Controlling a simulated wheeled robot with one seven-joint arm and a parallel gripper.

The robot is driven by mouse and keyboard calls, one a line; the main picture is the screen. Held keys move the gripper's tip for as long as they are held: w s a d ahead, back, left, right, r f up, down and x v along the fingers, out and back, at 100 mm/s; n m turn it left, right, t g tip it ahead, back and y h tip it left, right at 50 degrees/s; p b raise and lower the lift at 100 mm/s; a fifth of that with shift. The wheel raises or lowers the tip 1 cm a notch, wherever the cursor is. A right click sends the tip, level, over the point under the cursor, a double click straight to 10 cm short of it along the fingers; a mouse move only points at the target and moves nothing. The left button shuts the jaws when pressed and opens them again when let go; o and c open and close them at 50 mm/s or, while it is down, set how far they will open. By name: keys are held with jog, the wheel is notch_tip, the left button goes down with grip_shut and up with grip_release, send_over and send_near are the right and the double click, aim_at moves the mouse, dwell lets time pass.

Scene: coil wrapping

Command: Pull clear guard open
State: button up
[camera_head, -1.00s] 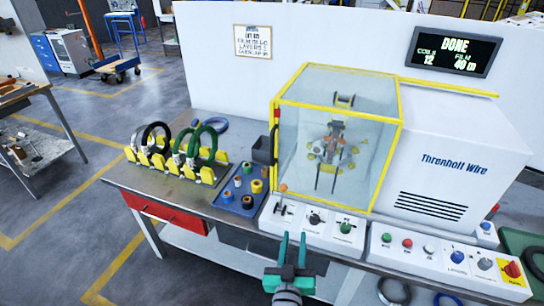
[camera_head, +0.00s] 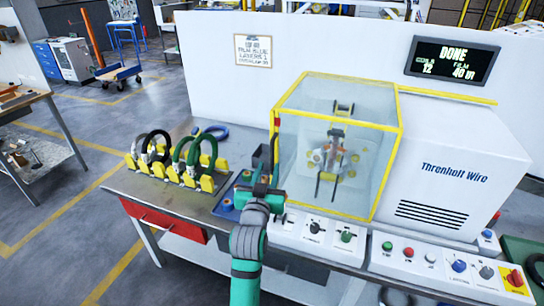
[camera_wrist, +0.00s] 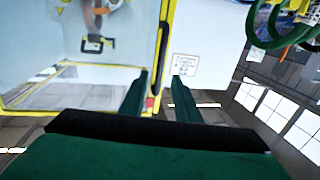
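The clear guard (camera_head: 360,165) is a see-through box with a yellow frame, and it stands closed over the winding head. Its dark handle (camera_head: 275,148) is on the left front edge. My gripper (camera_head: 262,175) is just below and in front of that edge, with its fingers pointing at it. In the wrist view, the two green fingers (camera_wrist: 160,88) are apart, with the guard's yellow edge (camera_wrist: 164,45) in the gap between them, further ahead. I cannot tell whether the fingers touch the handle. The gripper is open and empty.
The black and green coils (camera_head: 185,158) stand in a yellow rack at left. A blue tray (camera_head: 224,208) is partly hidden by my arm. Control panels (camera_head: 325,235) line the front edge. The white machine housing (camera_head: 455,165) is at right. A display (camera_head: 452,62) reads DONE.

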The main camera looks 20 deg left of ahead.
aim_at(272, 157)
jog(key=w, duration=0.5)
jog(key=w+a, duration=0.1)
jog(key=w, duration=0.1)
jog(key=shift+w+a, duration=0.1)
jog(key=shift+w, duration=0.25)
grip_shut()
